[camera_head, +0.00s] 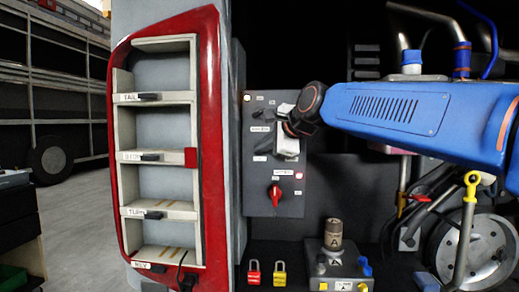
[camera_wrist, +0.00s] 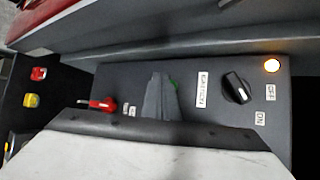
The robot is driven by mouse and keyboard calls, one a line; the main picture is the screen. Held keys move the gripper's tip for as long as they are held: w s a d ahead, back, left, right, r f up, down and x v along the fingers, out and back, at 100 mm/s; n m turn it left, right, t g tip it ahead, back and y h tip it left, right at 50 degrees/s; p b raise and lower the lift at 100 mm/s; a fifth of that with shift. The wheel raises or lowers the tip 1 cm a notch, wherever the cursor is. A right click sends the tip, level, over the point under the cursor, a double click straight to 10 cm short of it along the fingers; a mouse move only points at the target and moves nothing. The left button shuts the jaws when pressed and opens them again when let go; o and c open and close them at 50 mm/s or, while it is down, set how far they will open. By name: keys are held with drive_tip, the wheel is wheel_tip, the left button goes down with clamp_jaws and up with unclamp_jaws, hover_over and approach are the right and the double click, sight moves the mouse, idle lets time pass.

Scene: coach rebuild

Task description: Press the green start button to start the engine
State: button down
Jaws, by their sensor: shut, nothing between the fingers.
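The dark control panel (camera_head: 257,170) is mounted beside the red-framed shelf. My gripper (camera_head: 287,145) is in front of the panel's upper right part and covers some of it. In the wrist view my gripper (camera_wrist: 160,88) shows as a grey wedge, shut and empty, pointing at the panel. The green button is hidden in the head view.
The panel carries a black knob (camera_wrist: 237,88) with OFF and ON labels, a lit lamp (camera_wrist: 271,65) and a red rotary switch (camera_head: 275,194). Red (camera_head: 254,274) and yellow (camera_head: 279,273) padlocks are below. A grey box (camera_head: 338,270) stands lower right. The floor at left is open.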

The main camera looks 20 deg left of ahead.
drive_tip(key=shift+w, duration=0.1)
drive_tip(key=shift+w+a, duration=0.1)
drive_tip(key=shift+w, duration=0.25)
drive_tip(key=shift+w+a, duration=0.1)
drive_tip(key=shift+w, duration=0.35)
idle(0.9)
idle(0.4)
drive_tip(key=shift+s+d, duration=0.2)
drive_tip(key=shift+s, duration=0.7)
drive_tip(key=s, duration=0.2)
drive_tip(key=s+d, duration=0.1)
drive_tip(key=s, duration=0.2)
drive_tip(key=shift+d, duration=0.1)
drive_tip(key=shift+w, duration=0.1)
idle(0.5)
